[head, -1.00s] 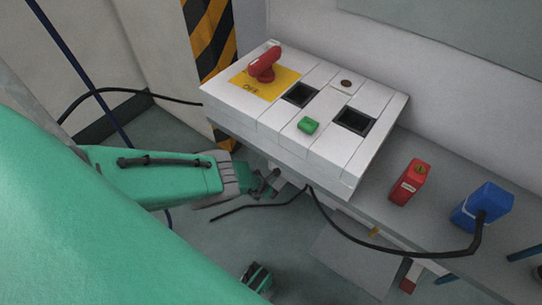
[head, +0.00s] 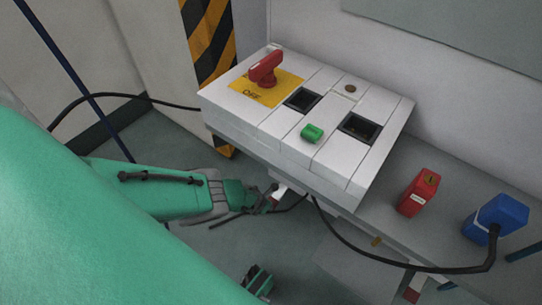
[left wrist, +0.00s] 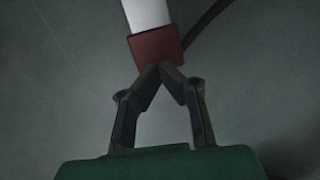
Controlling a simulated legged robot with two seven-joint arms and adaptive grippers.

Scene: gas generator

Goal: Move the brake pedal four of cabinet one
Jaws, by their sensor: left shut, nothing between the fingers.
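The white cabinet (head: 300,150) has a red rotary handle (head: 266,69), black square openings and a green button (head: 312,133) on top. Below its front edge, a white bar with a dark red end (left wrist: 155,48), which looks like a pedal, fills the top middle of the left wrist view. My left gripper (left wrist: 160,72) is shut and empty. Its fingertips meet right at the lower edge of the red end; I cannot tell whether they touch it. In the head view my left gripper (head: 272,198) is below the cabinet's front, partly covering this pedal.
A black cable (head: 350,250) runs from the blue can past the cabinet's front. Another red-ended part (head: 412,292) shows low at right. A striped post (head: 208,45) stands behind.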

